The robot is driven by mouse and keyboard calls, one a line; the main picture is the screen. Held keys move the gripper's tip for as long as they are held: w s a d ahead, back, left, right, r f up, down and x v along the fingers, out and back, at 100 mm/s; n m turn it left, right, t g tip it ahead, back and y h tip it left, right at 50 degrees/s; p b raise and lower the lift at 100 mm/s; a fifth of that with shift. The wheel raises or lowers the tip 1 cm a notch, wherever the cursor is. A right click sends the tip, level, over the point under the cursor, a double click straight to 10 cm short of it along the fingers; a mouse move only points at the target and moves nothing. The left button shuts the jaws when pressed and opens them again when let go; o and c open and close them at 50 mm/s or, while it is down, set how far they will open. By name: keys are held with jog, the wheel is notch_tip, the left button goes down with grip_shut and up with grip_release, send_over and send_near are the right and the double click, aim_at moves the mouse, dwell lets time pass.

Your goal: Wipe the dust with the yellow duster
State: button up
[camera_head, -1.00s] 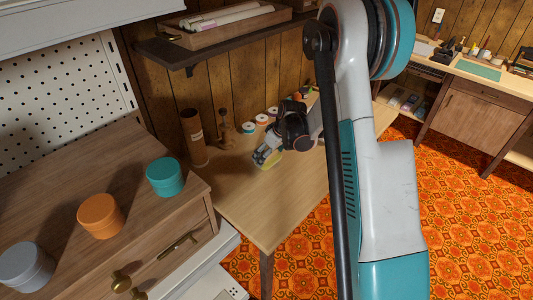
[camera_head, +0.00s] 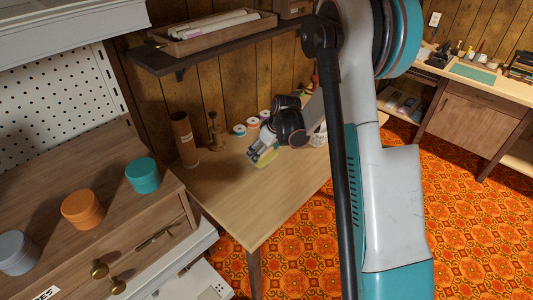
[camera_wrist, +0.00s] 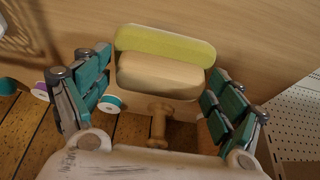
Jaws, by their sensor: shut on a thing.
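The yellow duster (camera_wrist: 165,46) has a yellow pad and a pale block-shaped back. In the wrist view it lies between the two teal fingers of my gripper (camera_wrist: 160,92), which is shut on it. In the head view my gripper (camera_head: 264,149) is low over the wooden table (camera_head: 252,215), with the yellow pad (camera_head: 265,159) at or just above the tabletop. I cannot tell whether the pad touches the wood. I cannot clearly make out dust on the table; my arm hides part of its right side.
A brown tube (camera_head: 184,140), a wooden spindle (camera_head: 214,132) and several thread spools (camera_head: 252,123) stand along the table's back. A shelf (camera_head: 215,48) hangs above. The drawer cabinet (camera_head: 150,210) with round canisters is at left. The table's front is clear.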

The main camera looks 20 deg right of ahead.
jog(key=shift+r+p, duration=0.7)
jog(key=shift+r, duration=0.9)
